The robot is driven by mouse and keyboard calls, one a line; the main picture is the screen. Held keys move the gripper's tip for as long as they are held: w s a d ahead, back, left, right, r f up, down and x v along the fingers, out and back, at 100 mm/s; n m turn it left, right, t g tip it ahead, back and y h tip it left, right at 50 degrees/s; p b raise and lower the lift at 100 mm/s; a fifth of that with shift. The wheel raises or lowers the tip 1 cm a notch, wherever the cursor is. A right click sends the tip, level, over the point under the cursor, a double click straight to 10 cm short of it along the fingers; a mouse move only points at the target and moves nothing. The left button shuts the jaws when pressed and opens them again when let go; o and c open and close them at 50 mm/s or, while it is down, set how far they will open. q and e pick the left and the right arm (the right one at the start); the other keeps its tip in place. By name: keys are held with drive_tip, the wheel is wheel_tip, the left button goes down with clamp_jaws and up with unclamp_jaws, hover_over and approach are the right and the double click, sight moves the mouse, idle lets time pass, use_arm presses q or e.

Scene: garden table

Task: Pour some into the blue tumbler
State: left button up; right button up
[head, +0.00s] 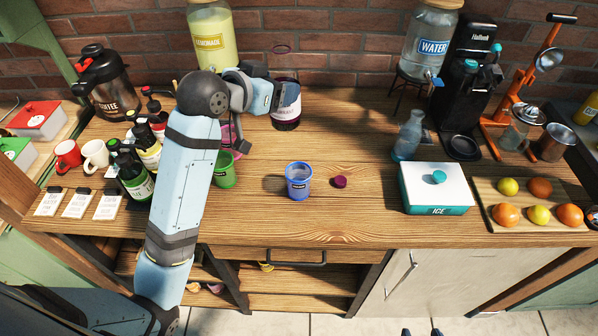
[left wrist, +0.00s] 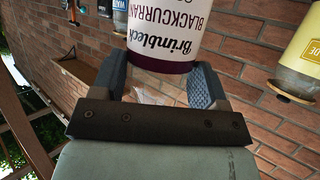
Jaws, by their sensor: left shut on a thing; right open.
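The blue tumbler (head: 298,182) stands upright on the wooden table, near the front edge. My left gripper (head: 268,97) is shut on a clear bottle of dark drink (head: 286,112), behind and slightly left of the tumbler. In the left wrist view its white label (left wrist: 165,32) reads "Brimbleck Blackcurrant", between the two fingers. The bottle looks about upright; I cannot tell whether it touches the table. A dark purple cap (head: 340,182) lies right of the tumbler. Only two dark tips of my right gripper (head: 421,332) show at the bottom edge, apart and empty.
Green (head: 224,172) and pink tumblers stand left of the blue one, partly behind my left arm. A lemonade dispenser (head: 212,35) and a water dispenser (head: 430,42) stand behind. A glass carafe (head: 408,137) and an ice box (head: 433,187) are right. The table's middle is clear.

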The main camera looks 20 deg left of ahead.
sight(291, 117)
use_arm(q)
drive_tip(key=w+d+f+m+g+h+p, duration=0.2)
drive_tip(key=w+d+f+m+g+h, duration=0.1)
drive_tip(key=d+m+h, duration=0.3)
drive_tip(key=shift+g+y, duration=0.3)
drive_tip(key=shift+y, duration=0.2)
drive_tip(key=a+f, duration=0.1)
drive_tip(key=f, duration=0.1)
drive_tip(key=a+f, duration=0.1)
drive_tip(key=f, duration=0.1)
drive_tip(key=a+f, duration=0.2)
drive_tip(key=shift+f+p, duration=0.1)
drive_tip(key=shift+p, duration=0.2)
drive_tip(key=a+f+n, duration=0.1)
drive_tip(key=a+f, duration=0.3)
drive_tip(key=a, duration=0.4)
drive_tip(key=shift+w+f+t+y+p, duration=0.2)
drive_tip(key=shift+t+y+p, duration=0.1)
drive_tip(key=shift+t, duration=0.1)
